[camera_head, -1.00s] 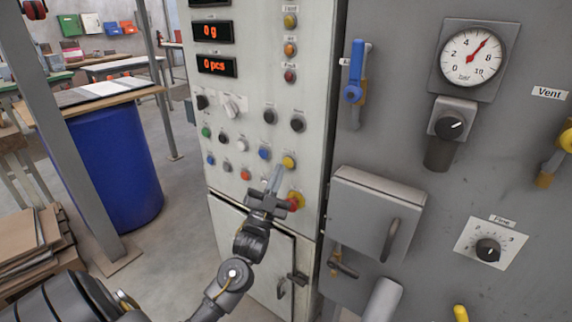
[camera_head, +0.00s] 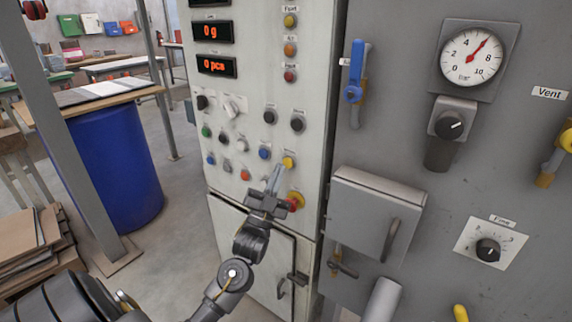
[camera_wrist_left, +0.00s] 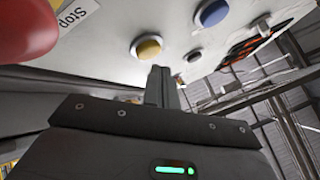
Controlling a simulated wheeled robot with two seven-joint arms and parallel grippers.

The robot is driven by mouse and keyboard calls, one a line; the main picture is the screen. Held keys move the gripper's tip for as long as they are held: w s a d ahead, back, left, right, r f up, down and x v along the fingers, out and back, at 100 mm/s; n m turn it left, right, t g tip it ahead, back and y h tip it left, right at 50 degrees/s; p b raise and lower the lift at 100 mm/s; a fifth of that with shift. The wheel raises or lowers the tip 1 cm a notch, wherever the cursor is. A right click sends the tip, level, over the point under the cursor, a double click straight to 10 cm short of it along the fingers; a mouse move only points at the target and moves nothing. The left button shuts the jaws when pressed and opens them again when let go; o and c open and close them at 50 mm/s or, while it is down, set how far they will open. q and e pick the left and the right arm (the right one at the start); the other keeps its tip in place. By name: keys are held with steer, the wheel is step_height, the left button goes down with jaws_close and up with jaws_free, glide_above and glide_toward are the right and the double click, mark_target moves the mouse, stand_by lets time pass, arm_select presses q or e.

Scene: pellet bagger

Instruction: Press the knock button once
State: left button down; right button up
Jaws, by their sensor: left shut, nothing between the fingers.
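The control panel (camera_head: 235,180) carries several round buttons, and their small labels are too blurred to tell which one reads knock. A yellow button (camera_head: 288,163) sits at the right end of the lower row; it also shows in the left wrist view (camera_wrist_left: 148,48). My left gripper (camera_head: 275,172) is shut and empty, with its fingertips just below and left of that button in the head view. In the left wrist view the fingertips (camera_wrist_left: 160,72) point up at the panel close to the yellow button; contact cannot be told. My right gripper is not in view.
A red stop button (camera_head: 293,203) on a yellow base sits just below right of my fingers. A blue button (camera_head: 264,153) and a red-orange button (camera_head: 245,175) are to the left. A grey box (camera_head: 377,215) with a handle juts out at the right.

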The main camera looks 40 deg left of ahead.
arm_select(q)
steer(key=shift+w, duration=0.1)
stand_by(0.5)
steer(key=shift+w, duration=0.35)
steer(key=shift+w, duration=0.3)
stand_by(0.6)
steer(key=shift+s+p, duration=0.3)
steer(key=shift+s, duration=0.6)
steer(key=s+p, duration=0.2)
steer(key=s, duration=0.3)
steer(key=shift+s, duration=0.35)
